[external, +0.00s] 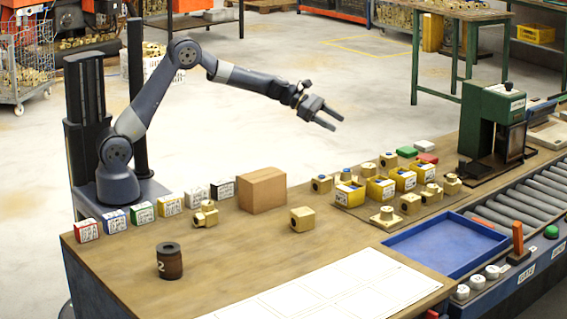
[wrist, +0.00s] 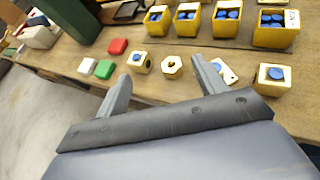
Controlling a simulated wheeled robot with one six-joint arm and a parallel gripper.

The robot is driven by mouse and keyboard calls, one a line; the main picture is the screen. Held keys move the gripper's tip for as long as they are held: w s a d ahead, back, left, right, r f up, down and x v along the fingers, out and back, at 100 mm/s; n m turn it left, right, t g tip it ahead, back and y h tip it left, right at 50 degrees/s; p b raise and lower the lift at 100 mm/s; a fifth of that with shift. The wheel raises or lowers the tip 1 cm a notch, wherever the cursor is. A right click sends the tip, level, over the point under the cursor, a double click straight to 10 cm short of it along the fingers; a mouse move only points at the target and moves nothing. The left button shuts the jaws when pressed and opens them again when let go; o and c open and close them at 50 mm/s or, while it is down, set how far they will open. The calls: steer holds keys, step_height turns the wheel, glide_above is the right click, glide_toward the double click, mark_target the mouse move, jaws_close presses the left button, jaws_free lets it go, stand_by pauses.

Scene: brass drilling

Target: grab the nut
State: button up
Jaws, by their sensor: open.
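The nut (wrist: 172,67) is a hexagonal brass piece with a round hole. In the wrist view it lies on the bench just beyond and between my fingertips, nearer the right finger. In the external view it appears to be the small brass piece (external: 367,170) in the back row behind the yellow bins. My gripper (external: 336,123) is open and empty, held in the air above and behind that row. Both fingers also show in the wrist view (wrist: 160,76), apart with nothing between them.
Yellow bins (wrist: 187,22) stand beyond. Red (wrist: 117,46) and green (wrist: 104,69) blocks lie left. A green press (external: 492,120) stands nearby.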

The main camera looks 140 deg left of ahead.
glide_toward(368, 170)
steer(key=s, duration=0.4)
steer(key=shift+n, duration=0.4)
steer(key=x, duration=0.4)
steer(key=shift+w+a+p, duration=0.1)
steer(key=shift+a+p, duration=0.2)
steer(key=shift+a, duration=0.2)
steer(key=shift+p+x, duration=0.7)
steer(key=shift+x, duration=2.35)
steer(key=shift+d+f, duration=0.15)
steer(key=shift+d, duration=0.05)
steer(key=shift+c, duration=0.5)
steer(key=c, duration=1.2)
steer(key=shift+t, duration=0.3)
steer(key=shift+c, duration=0.2)
